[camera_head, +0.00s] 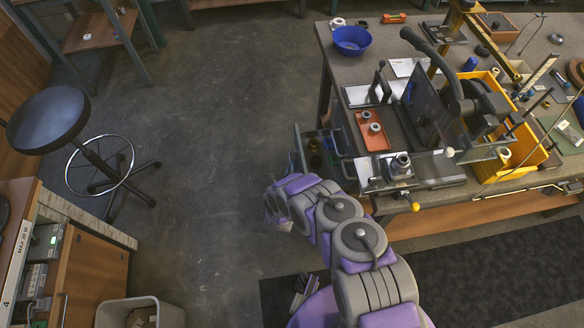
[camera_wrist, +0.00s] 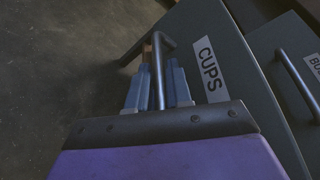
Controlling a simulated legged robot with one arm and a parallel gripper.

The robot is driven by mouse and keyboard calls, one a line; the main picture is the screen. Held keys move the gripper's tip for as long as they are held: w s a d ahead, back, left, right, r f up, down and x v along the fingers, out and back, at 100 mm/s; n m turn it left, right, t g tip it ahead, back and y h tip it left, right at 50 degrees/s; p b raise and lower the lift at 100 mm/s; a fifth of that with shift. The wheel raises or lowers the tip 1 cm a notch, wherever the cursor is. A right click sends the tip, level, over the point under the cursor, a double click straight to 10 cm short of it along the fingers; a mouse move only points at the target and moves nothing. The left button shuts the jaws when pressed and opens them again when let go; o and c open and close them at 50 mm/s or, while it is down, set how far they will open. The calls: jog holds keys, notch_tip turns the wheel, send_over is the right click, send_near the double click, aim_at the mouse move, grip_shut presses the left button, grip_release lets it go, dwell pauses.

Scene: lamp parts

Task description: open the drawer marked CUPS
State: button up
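The CUPS drawer (camera_wrist: 238,82) has a dark grey front with a white label reading CUPS (camera_wrist: 208,68). Its metal bar handle (camera_wrist: 158,72) runs between the two blue fingers of my gripper (camera_wrist: 160,82), which look closed about it. Finger contact is hard to see in the dim light. In the head view the drawer (camera_head: 318,150) stands pulled out below the left edge of the workbench, and round things show inside it. My gripper is at its outer end there, mostly hidden behind my purple and grey arm.
A second drawer (camera_wrist: 291,62) with its own bar handle and a partly cut-off label is beside the CUPS drawer. The workbench (camera_head: 345,65) holds a blue bowl, an orange tray and a machine. Open floor (camera_head: 215,120) lies left of the drawer, with a stool (camera_head: 48,118) beyond.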

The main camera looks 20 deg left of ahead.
jog(key=shift+o, duration=0.3)
jog(key=shift+a+f, duration=0.15)
jog(key=shift+a, duration=0.1)
jog(key=shift+d, duration=0.1)
jog(key=shift+s+d+r, duration=0.15)
jog(key=shift+s+r, duration=0.1)
jog(key=shift+s, duration=0.15)
jog(key=p+v, duration=0.2)
jog(key=v, duration=1.4)
jog(key=shift+s, duration=0.25)
jog(key=shift+f, duration=0.15)
